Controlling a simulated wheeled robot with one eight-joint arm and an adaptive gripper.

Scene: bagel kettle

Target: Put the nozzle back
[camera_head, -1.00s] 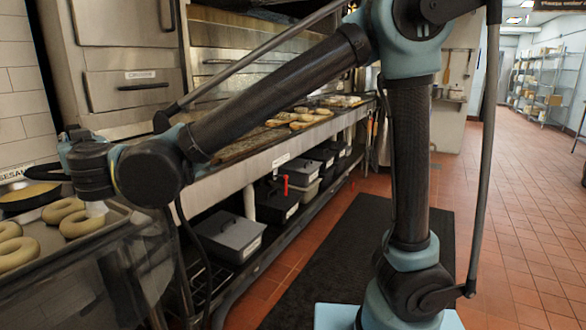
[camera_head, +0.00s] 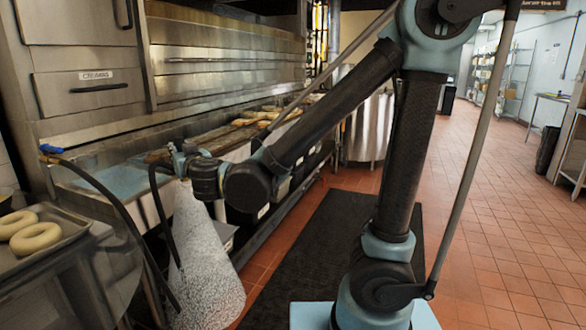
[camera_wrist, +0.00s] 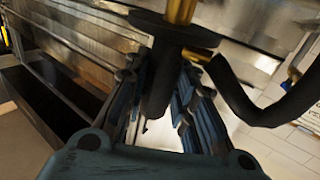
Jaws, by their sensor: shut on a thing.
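My gripper (camera_head: 182,160) is at the end of the outstretched arm, left of centre in the head view. In the wrist view its fingers (camera_wrist: 168,105) are closed around the dark grip of the nozzle (camera_wrist: 158,88). The nozzle has a wide black disc and brass fittings (camera_wrist: 180,10). A black hose (camera_wrist: 250,105) curves away from it to the right. In the head view the hose (camera_head: 157,205) hangs down left of the gripper. A white speckled cone, looking like spray (camera_head: 205,265), spreads down below the gripper. No holder for the nozzle is clearly visible.
A tray (camera_head: 78,222) with bagels (camera_head: 36,237) lies at the lower left. A blue-ended fitting with a black hose (camera_head: 110,197) stands behind it. A steel oven (camera_head: 225,60) is behind the long counter. A dark floor mat (camera_head: 315,250) and open tiled floor lie right.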

